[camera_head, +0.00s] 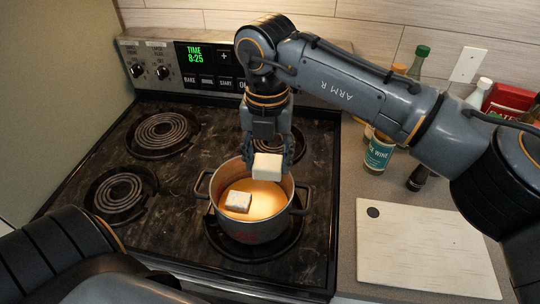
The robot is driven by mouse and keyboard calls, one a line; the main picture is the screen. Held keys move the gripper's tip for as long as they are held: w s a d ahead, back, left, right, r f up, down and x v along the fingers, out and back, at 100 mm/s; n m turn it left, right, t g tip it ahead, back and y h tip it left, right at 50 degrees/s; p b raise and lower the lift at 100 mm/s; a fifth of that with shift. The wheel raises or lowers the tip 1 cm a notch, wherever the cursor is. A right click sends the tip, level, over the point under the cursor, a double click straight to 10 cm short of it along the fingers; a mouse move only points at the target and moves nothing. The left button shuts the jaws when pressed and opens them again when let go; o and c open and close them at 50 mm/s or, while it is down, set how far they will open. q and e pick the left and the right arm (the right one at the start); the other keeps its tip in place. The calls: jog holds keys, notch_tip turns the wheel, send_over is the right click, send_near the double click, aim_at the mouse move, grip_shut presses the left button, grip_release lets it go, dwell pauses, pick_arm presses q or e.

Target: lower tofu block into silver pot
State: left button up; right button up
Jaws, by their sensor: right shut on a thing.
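The silver pot (249,230) stands on the front right coil of the stove and holds orange-yellow broth (268,199). One pale block with a greyish, speckled top (238,201) sits in the broth at the left. My right gripper (268,160) points down over the back of the pot. It is shut on a cream tofu block (267,167), which is above the broth near the pot's back rim. My left arm shows at the lower left, but its gripper is not in view.
Bare coils (162,135) lie left of and behind the pot. A white cutting board (425,245) lies on the counter at right. Bottles, including a wine-labelled one (378,153), stand behind it near my right arm. The control panel (205,65) rises at the back.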

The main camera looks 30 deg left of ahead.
dwell(0.5)
jog(key=shift+f+b, duration=4.1)
jog(key=shift+f, duration=0.5)
jog(key=shift+f+b, duration=1.9)
jog(key=shift+f, duration=0.3)
jog(key=o, duration=1.2)
jog(key=shift+o, duration=0.2)
jog(key=shift+r, duration=0.1)
